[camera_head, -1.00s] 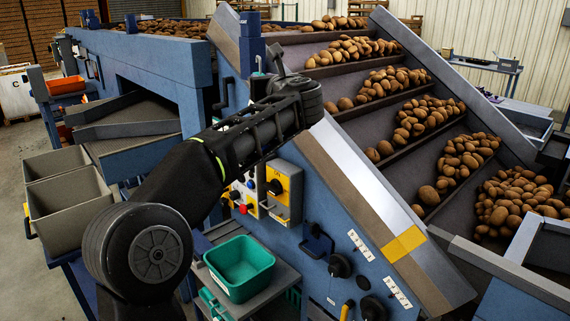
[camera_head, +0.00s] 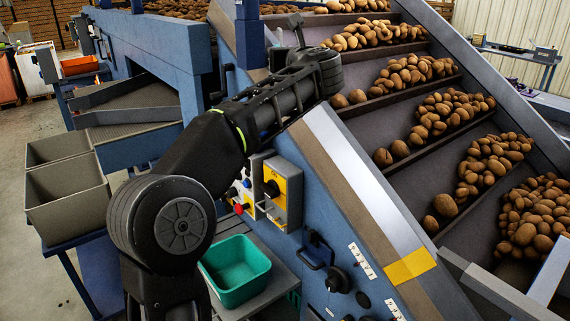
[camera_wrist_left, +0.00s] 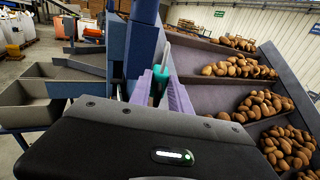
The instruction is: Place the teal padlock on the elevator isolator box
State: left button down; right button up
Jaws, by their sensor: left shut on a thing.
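My left gripper shows in the left wrist view (camera_wrist_left: 160,92), its fingers shut on the teal padlock (camera_wrist_left: 160,73). The padlock is partly hidden between the fingers; a pale upright part, perhaps its shackle, rises above it. In the head view my left arm reaches up and right across the blue machine, and its wrist hides most of the gripper. A grey box with a yellow face and black rotary knob (camera_head: 284,190), apparently the elevator isolator box, is on the machine's side below my forearm, clear of the gripper. My right gripper is not in view.
A teal tray (camera_head: 236,288) stands below on a grey shelf. The sloped conveyor (camera_head: 400,205) with potatoes rises at the right. Grey bins (camera_head: 68,205) stand left.

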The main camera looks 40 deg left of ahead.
pick_arm(q)
jog(key=shift+w+f, duration=0.2)
jog(key=shift+f, duration=0.1)
send_over(285, 169)
notch_tip(285, 169, down, 23)
jog(key=shift+s+f+p, duration=0.1)
jog(key=shift+f+p, duration=0.05)
jog(key=shift+p, duration=0.25)
notch_tip(285, 169, down, 4)
jog(key=shift+f+p, duration=0.15)
jog(key=shift+p, duration=0.35)
jog(key=shift+f+b, duration=0.1)
jog(key=shift+b, duration=0.2)
jog(key=c, duration=1.5)
grip_release()
